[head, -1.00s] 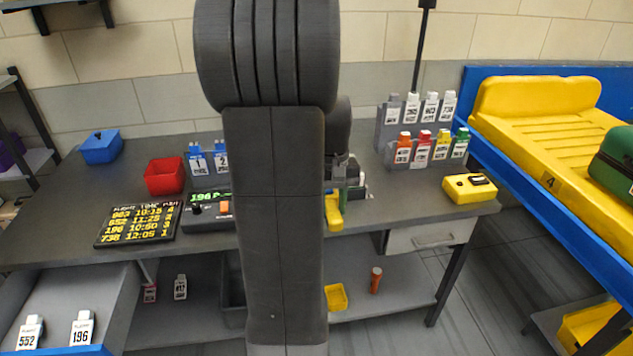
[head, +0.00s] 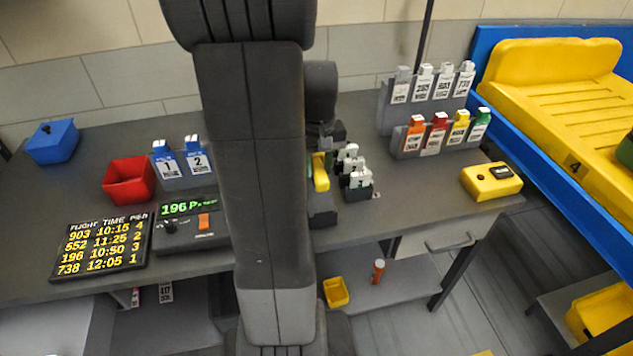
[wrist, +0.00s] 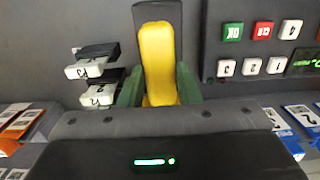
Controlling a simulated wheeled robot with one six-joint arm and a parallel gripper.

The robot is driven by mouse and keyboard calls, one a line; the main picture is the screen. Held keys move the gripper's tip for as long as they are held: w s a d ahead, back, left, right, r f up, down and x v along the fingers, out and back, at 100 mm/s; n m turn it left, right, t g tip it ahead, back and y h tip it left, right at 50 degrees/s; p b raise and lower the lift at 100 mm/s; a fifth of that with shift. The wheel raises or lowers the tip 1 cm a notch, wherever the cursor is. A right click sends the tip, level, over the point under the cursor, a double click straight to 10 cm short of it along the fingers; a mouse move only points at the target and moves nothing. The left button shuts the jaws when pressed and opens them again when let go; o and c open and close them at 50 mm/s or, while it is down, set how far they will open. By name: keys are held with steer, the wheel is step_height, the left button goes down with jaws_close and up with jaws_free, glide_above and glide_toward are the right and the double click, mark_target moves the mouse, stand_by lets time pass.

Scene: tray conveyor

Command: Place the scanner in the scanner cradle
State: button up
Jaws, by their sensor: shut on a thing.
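The yellow scanner (wrist: 158,62) stands out between the two green fingers of my gripper (wrist: 159,88) in the wrist view. The gripper is shut on it. In the head view the scanner (head: 321,173) shows just right of my arm, which hides much of my gripper. A dark grey block, seemingly the scanner cradle (head: 323,214), shows just below the scanner on the counter. In the wrist view a dark shape (wrist: 142,14) borders the scanner's far end. I cannot tell whether the scanner touches the cradle or is in it.
A small holder with white tags (head: 357,181) stands close to the right of the scanner. A control box (head: 188,236) with a green display is left of my arm. A tag rack (head: 407,149) and a yellow device (head: 491,182) are farther right.

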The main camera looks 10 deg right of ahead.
mark_target(318, 168)
steer(key=shift+f, duration=3)
steer(key=shift+f, duration=0.2)
steer(key=o, duration=1.1)
steer(key=shift+r, duration=0.1)
step_height(318, 168, up, 12)
steer(key=shift+r, duration=0.1)
